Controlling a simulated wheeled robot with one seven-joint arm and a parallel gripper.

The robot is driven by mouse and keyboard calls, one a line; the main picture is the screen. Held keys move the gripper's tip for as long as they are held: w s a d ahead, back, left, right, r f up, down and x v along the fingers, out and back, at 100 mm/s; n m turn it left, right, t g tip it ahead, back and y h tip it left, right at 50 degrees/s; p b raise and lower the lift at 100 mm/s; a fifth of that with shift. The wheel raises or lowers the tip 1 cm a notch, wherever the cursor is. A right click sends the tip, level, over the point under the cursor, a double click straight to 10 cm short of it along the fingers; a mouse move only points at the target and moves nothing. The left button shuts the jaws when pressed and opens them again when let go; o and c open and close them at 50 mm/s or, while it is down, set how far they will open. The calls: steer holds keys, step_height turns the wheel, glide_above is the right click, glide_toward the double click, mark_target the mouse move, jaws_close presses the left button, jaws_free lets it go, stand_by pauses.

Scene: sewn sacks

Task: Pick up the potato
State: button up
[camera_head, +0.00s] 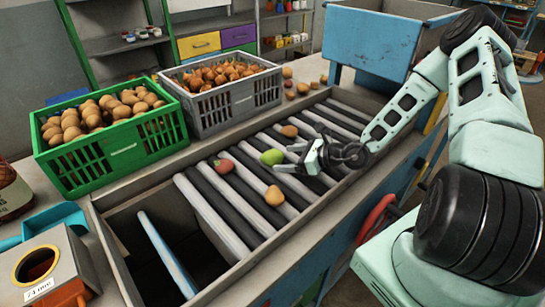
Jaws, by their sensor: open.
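Several loose round items lie on the roller conveyor (232,205). A tan-orange, potato-like item (275,195) is nearest the front. A brownish, potato-like item (289,131) lies farther back; I cannot tell for certain which is the potato. A green item (272,157) and a reddish item (223,165) lie to the left of my gripper. My gripper (288,158) is open, low over the rollers, its fingers pointing left toward the green item. It sits between the two potato-like items and holds nothing that I can see.
A green crate (120,150) of potato-like produce and a grey crate (245,116) of onion-like produce stand behind the conveyor. More loose items (303,88) lie at its far end. A blue bin (365,45) stands at the back. An open chute (150,240) is at the left end.

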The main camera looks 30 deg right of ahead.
mark_target(273, 158)
steer(key=p+x, duration=0.1)
steer(key=x, duration=0.5)
steer(key=shift+r, duration=0.1)
steer(key=c, duration=1.1)
